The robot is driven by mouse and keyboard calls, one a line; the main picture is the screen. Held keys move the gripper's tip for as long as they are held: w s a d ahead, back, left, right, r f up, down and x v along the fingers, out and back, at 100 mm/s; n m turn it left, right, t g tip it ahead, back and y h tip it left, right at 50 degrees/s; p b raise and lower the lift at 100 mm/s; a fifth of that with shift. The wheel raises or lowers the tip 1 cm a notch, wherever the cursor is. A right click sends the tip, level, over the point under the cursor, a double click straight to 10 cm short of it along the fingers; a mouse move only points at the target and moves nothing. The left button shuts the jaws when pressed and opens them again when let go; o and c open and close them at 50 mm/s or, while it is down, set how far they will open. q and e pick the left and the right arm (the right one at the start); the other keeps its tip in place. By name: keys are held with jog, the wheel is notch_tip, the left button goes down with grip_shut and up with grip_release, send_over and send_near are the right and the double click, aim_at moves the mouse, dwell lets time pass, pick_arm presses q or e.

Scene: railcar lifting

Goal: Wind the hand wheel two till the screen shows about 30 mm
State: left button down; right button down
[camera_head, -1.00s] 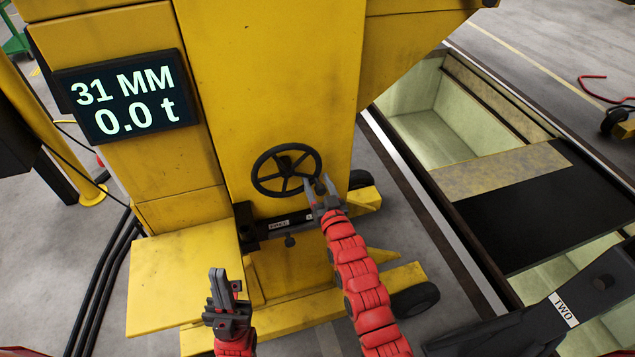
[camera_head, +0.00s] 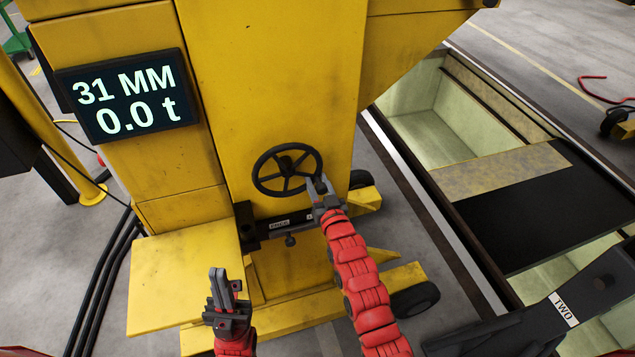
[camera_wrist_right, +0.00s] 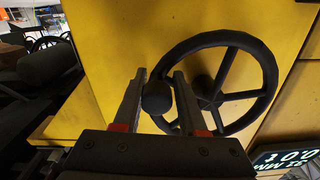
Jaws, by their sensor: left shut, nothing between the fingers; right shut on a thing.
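The black spoked hand wheel (camera_head: 287,164) is on the front of the yellow column; it also shows in the right wrist view (camera_wrist_right: 208,90). Its round black knob (camera_wrist_right: 157,97) sits between my right gripper's fingers. My right gripper (camera_head: 317,184) is shut on that knob at the wheel's lower right; it also shows in the wrist view (camera_wrist_right: 158,92). The black screen (camera_head: 125,96) at upper left reads 31 MM and 0.0 t. My left gripper (camera_head: 219,272) is shut and empty, low in front of the yellow machine, away from the wheel.
A black bar with a small white label (camera_head: 280,224) lies under the wheel. A yellow box ledge (camera_head: 180,262) is left of it. A dark beam marked TWO (camera_head: 590,295) is at lower right.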

aim_at(317, 154)
jog(key=shift+d+f, duration=0.15)
jog(key=shift+f, duration=0.35)
jog(key=shift+d+b, duration=0.1)
jog(key=shift+b, duration=0.2)
jog(key=shift+d+r+n+b, duration=0.2)
jog(key=shift+r+n+b, duration=0.2)
jog(key=shift+n+b, duration=0.65)
jog(key=shift+w+d+r+n+b, duration=0.1)
jog(key=shift+d+r+n+b, duration=0.05)
jog(key=shift+r+n+b, duration=0.65)
jog(key=shift+d+r+n+b, duration=0.1)
jog(key=shift+r+n+b, duration=0.55)
jog(key=shift+n, duration=0.3)
notch_tip(317, 154, up, 2)
jog(key=n+b, duration=0.1)
jog(key=n, duration=0.1)
jog(key=shift+w+r+n, duration=0.1)
jog(key=shift+n, duration=0.2)
jog(key=shift+a+r+n, duration=0.25)
jog(key=shift+r+n, duration=0.6)
jog(key=shift+n, duration=0.1)
jog(key=shift+a+r+n, duration=0.2)
jog(key=shift+r+n, duration=0.6)
jog(key=shift+n, duration=0.15)
